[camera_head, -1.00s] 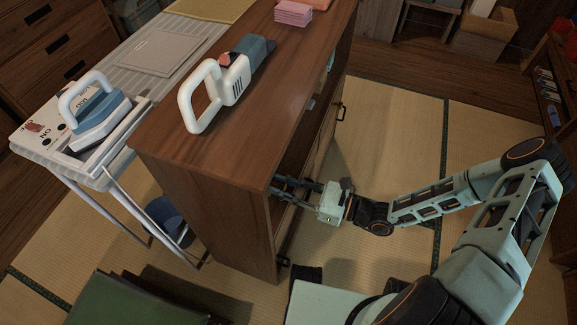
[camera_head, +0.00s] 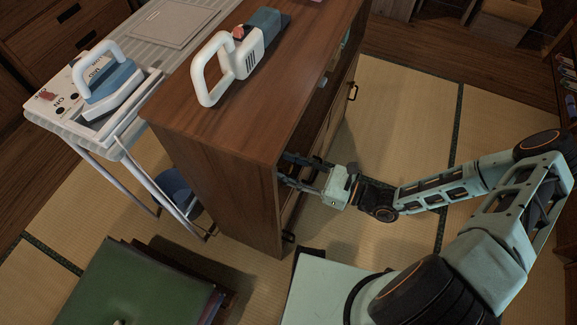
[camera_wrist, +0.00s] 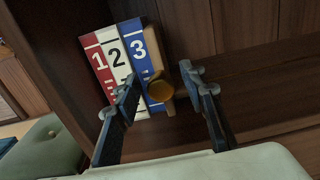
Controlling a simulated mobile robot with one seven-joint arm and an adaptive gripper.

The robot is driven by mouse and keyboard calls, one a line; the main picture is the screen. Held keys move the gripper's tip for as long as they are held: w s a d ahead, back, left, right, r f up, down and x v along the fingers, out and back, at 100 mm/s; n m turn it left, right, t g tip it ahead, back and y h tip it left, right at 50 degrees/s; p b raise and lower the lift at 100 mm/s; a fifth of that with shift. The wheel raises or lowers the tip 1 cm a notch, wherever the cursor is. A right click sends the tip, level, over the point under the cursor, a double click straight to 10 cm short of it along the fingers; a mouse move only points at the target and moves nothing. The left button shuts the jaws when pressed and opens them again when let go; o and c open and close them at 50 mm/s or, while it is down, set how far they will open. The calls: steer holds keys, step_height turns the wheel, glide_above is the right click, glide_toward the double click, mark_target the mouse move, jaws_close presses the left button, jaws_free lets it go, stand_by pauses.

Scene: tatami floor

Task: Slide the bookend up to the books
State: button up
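In the wrist view, three upright books stand side by side in the cabinet: red number 1 (camera_wrist: 101,65), white number 2 (camera_wrist: 118,62) and blue number 3 (camera_wrist: 139,60). A light wooden bookend (camera_wrist: 153,48) with a round amber knob (camera_wrist: 160,90) stands just right of the blue book. I see no clear gap between them, but cannot tell if they touch. My gripper (camera_wrist: 160,84) is open, its dark fingers in front of the bookend, one to each side of the knob. In the head view my gripper (camera_head: 285,170) reaches into the cabinet's front; books and bookend are hidden there.
The wooden cabinet (camera_head: 215,200) surrounds the shelf, whose right part (camera_wrist: 250,75) is empty. A white-handled appliance (camera_head: 228,65) lies on top. An ironing board with an iron (camera_head: 112,85) stands left. A green stack (camera_head: 140,285) is on the tatami.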

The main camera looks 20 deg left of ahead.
steer(key=s+d, duration=0.1)
steer(key=d, duration=1.1)
steer(key=shift+s, duration=0.3)
